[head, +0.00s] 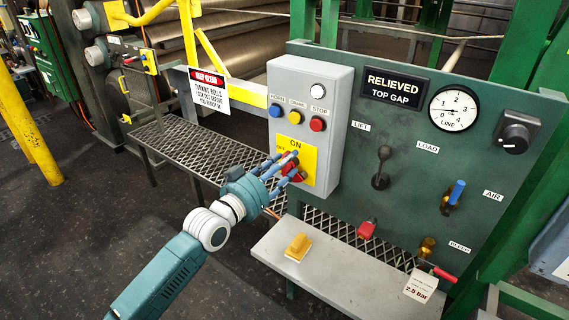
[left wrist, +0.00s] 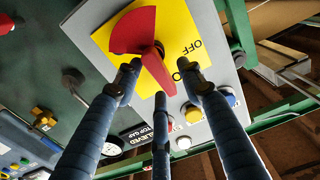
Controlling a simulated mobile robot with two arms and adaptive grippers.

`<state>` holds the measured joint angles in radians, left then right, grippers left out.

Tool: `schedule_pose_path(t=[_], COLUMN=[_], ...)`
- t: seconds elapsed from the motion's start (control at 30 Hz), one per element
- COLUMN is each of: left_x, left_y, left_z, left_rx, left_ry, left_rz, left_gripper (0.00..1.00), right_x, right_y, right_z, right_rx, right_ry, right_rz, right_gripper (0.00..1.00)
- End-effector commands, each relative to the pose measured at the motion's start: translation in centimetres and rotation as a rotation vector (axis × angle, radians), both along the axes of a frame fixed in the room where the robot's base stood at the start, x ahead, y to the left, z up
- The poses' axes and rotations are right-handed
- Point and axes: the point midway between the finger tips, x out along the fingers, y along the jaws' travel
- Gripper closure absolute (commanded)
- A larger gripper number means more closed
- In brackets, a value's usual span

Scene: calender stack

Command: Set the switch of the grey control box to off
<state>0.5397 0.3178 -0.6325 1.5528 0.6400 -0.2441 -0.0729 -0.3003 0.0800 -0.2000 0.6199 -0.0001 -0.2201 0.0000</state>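The grey control box (head: 333,130) is mounted on the green panel. Its lower front has a yellow plate (head: 309,163) reading ON at the top. A red rotary switch (head: 300,176) on the plate is mostly hidden by my left gripper (head: 287,166) in the head view. In the left wrist view the red switch (left wrist: 135,32) shows, with its raised handle slanting down between the fingers. OFF reads upside down to its right; the other label is mostly covered. My left gripper (left wrist: 157,75) is open around the handle; whether a finger touches it is unclear. My right gripper is out of view.
Blue, yellow and red buttons (head: 317,124) and a white one sit above the switch. A black lever (head: 382,166) and gauge (head: 453,108) are to the right.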

Motion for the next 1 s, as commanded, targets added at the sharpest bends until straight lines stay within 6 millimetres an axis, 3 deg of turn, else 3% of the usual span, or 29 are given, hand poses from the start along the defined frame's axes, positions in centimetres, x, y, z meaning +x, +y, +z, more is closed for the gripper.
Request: schedule_pose_path(t=[0.13, 0.33, 0.37, 1.0], left_x=[-0.03, -0.04, -0.04, 0.09], left_y=[-0.02, 0.0, 0.02, 0.21], left_z=[-0.03, -0.03, -0.03, 0.04], left_rx=[0.0, 0.0, 0.0, -0.043], left_ry=[0.0, 0.0, 0.0, 0.03], left_rz=[0.0, 0.0, 0.0, 0.002], left_gripper=[0.61, 0.99, 1.0, 1.0], right_x=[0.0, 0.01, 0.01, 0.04], right_y=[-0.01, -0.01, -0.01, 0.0], right_z=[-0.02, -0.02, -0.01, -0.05], right_rx=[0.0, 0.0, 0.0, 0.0], right_ry=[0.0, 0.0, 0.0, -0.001], right_rz=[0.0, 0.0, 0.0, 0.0], right_gripper=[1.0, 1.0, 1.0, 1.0])
